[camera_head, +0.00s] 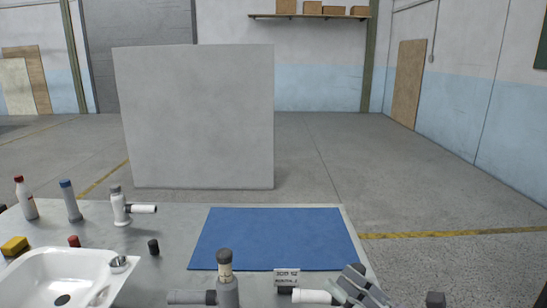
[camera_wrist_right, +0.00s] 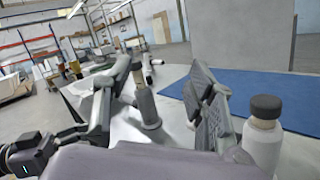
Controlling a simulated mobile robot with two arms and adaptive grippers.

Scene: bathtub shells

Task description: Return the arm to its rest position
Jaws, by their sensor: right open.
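My right gripper (camera_head: 356,285) is at the bottom edge of the head view, right of centre, over the near side of the metal table (camera_head: 175,240). In the right wrist view its two fingers (camera_wrist_right: 163,75) are spread apart with nothing held. A grey capped cylinder (camera_wrist_right: 147,108) shows in the gap between them; its distance from the fingers is hard to tell. A pale bottle-like piece with a dark cap (camera_wrist_right: 263,140) stands right of the fingers. My left gripper is in neither view.
A blue mat (camera_head: 275,238) lies bare on the table. A white basin (camera_head: 30,272), bottles (camera_head: 70,202) and a white fitting (camera_head: 120,208) are at left. A grey panel (camera_head: 198,115) stands behind.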

